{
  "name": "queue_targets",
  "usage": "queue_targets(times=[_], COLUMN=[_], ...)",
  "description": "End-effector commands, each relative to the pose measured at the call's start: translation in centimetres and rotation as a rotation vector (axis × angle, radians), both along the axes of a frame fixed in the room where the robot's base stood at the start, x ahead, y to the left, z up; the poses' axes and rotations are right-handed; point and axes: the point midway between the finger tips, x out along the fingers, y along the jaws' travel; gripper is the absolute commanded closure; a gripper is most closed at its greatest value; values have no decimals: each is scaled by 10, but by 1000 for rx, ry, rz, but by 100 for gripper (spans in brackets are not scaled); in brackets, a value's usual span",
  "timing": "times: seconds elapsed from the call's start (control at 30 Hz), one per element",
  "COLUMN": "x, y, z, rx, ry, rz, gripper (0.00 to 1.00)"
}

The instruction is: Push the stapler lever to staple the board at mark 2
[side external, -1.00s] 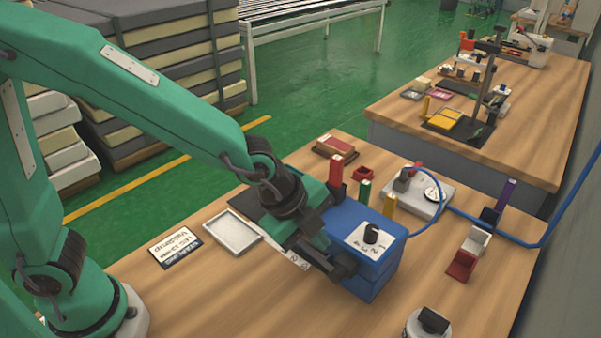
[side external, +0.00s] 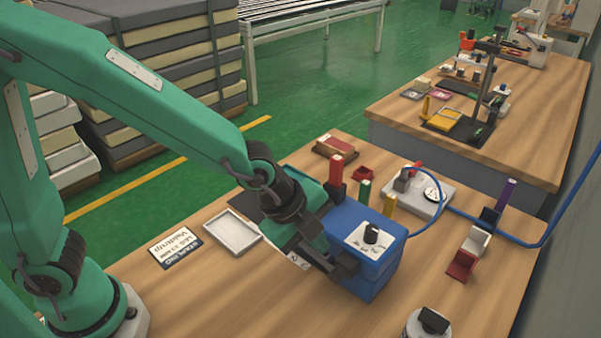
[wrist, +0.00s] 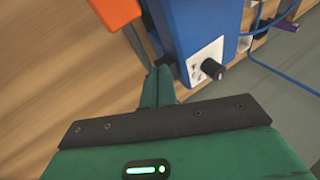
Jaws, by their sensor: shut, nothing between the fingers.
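A blue box (side external: 375,278), which looks like the stapler body, stands on the wooden table and has a black dial (side external: 371,234) on a white numbered plate. It also shows in the wrist view (wrist: 184,30), with its dial (wrist: 213,69). A red-topped upright handle (side external: 336,170) rises behind it; I cannot tell if this is the lever. An orange-red piece (wrist: 117,10) shows at the top of the wrist view. My gripper (side external: 345,265) is shut and empty, low against or beside the near left side of the box. The board and mark 2 are mostly hidden by my gripper.
A grey tray (side external: 233,236) and a printed card (side external: 174,247) lie left of my gripper. Small coloured blocks and a white device (side external: 430,200) with a blue hose stand behind the box.

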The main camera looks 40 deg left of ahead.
Motion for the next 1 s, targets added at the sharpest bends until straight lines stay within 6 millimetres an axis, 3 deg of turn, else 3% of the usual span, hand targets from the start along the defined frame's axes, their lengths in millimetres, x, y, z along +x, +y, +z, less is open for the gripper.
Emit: queue_targets(times=[1.0], x=[0], y=[2], z=[-8], rx=[2], ry=[0], rz=[1], gripper=[100])
